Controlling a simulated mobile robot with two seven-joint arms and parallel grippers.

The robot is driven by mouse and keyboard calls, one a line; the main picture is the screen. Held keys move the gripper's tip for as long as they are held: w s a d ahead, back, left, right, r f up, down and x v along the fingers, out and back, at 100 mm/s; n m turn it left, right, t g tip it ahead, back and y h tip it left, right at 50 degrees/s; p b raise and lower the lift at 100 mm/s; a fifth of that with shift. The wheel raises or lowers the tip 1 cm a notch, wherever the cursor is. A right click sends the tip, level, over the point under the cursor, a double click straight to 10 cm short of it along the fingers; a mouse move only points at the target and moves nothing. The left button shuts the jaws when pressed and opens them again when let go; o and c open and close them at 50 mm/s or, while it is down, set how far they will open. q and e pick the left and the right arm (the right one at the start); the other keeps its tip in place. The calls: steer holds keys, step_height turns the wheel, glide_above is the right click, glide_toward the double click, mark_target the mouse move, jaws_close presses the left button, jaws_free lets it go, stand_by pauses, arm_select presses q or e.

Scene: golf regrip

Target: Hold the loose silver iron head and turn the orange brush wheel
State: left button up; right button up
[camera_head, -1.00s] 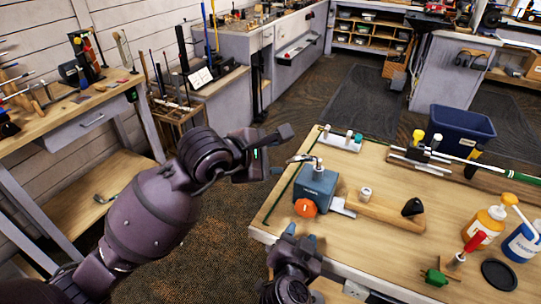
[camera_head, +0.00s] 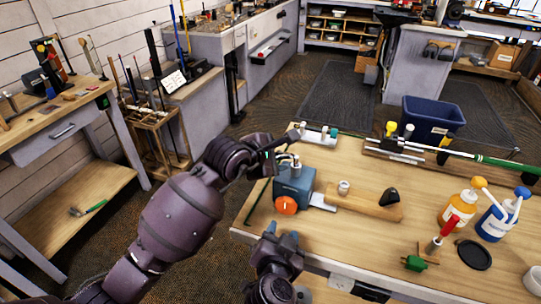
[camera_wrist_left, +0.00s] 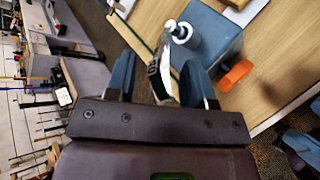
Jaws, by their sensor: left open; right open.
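A blue box (camera_head: 296,184) stands near the table's left edge, with an orange brush wheel (camera_head: 286,205) on its front; the wheel also shows in the left wrist view (camera_wrist_left: 236,75). The silver iron head (camera_wrist_left: 164,75) is at the box's top beside a white-and-dark post (camera_wrist_left: 181,32). My left gripper (camera_wrist_left: 158,64) is open, its two blue fingers on either side of the iron head, with no clear grip on it. In the head view the left gripper partly hides the head. My right gripper (camera_head: 282,236) is open and empty, just in front of and below the wheel.
A wooden block (camera_head: 362,204) with a black knob lies right of the box. An orange bottle (camera_head: 456,208), a blue bottle (camera_head: 495,222) and a black disc (camera_head: 474,255) are further right. A navy bin (camera_head: 432,120) stands behind. The table's middle front is clear.

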arm_select(q)
jaws_close()
stand_by(0.3)
stand_by(0.6)
